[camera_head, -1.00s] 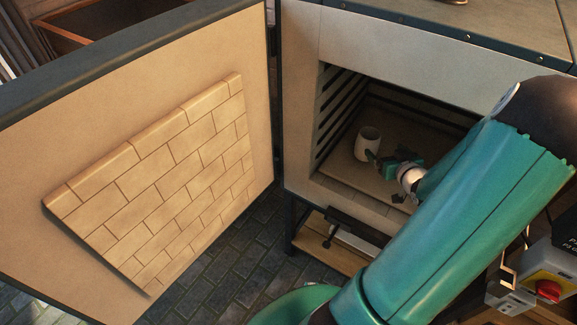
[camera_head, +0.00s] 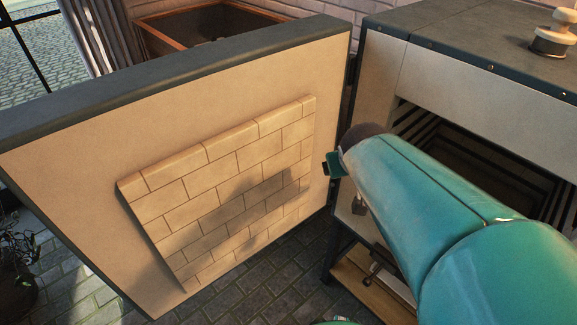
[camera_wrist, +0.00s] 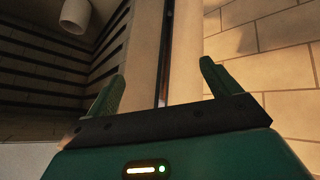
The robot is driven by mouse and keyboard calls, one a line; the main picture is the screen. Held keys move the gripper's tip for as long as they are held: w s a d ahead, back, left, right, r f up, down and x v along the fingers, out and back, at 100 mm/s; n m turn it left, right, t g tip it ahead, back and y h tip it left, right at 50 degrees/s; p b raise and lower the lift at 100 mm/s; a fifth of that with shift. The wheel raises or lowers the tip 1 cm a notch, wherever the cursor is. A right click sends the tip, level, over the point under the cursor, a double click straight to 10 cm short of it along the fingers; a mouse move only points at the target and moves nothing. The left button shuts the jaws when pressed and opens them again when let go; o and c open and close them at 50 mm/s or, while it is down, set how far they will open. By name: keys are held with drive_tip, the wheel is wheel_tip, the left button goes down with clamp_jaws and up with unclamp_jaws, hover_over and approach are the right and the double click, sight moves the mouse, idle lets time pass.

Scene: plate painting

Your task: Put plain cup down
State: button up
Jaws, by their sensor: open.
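The plain white cup (camera_wrist: 75,14) shows at the upper left of the wrist view, inside the kiln beside its slotted wall (camera_wrist: 115,45). It is cut by the top edge of that view. My gripper (camera_wrist: 162,86) is open, with its two green fingers spread apart and nothing between them. It is clear of the cup, in front of the kiln's front edge and the door. In the head view my arm covers much of the kiln opening (camera_head: 490,160), and the cup is hidden there.
The open kiln door (camera_head: 60,180) with its brick lining (camera_head: 220,185) stands close left of my arm. The kiln's top (camera_head: 470,40) carries a round knob-like fitting (camera_head: 553,38). A wooden box (camera_head: 200,25) is behind the door. Paved floor (camera_head: 270,275) shows below.

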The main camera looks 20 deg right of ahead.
drive_tip(key=s+a+r+n+y, duration=0.1)
drive_tip(key=s+a+y, duration=0.1)
drive_tip(key=s+a, duration=0.2)
drive_tip(key=s+a+r+g+y, duration=0.1)
drive_tip(key=s+a, duration=0.4)
drive_tip(key=a, duration=0.5)
drive_tip(key=shift+s+r+n+y, duration=0.15)
drive_tip(key=shift+r+n+y, duration=0.05)
drive_tip(key=shift+n+y, duration=0.25)
